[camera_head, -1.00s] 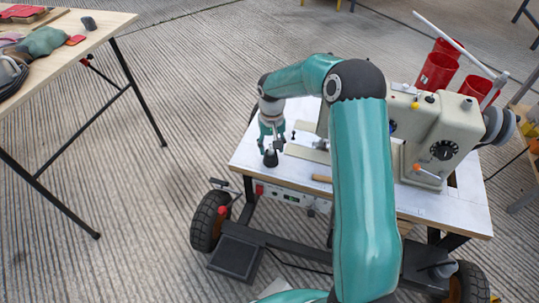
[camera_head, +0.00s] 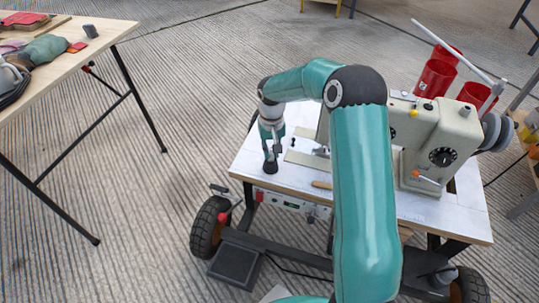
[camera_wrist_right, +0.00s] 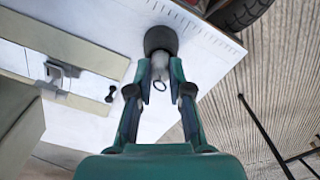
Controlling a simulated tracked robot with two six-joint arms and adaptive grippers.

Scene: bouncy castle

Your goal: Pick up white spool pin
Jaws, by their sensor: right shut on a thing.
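My right gripper (camera_head: 271,155) is over the front left corner of the white sewing table (camera_head: 415,208). It points down, with its fingers close together. In the right wrist view, the fingertips (camera_wrist_right: 161,72) are shut on the pale stem (camera_wrist_right: 160,62) of a small piece with a wide, round dark end (camera_wrist_right: 161,39). The dark end is at the table surface; I cannot tell whether it touches. The stem is mostly hidden between the fingers, so I cannot be sure it is the white spool pin. My left gripper is not in view.
A cream sewing machine (camera_head: 457,130) stands on the right of the table, with red cups (camera_head: 436,77) behind it. A small black piece (camera_wrist_right: 111,93) lies near the gripper. A wooden stick (camera_head: 321,184) lies at the front. A workbench (camera_head: 75,62) is far left.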

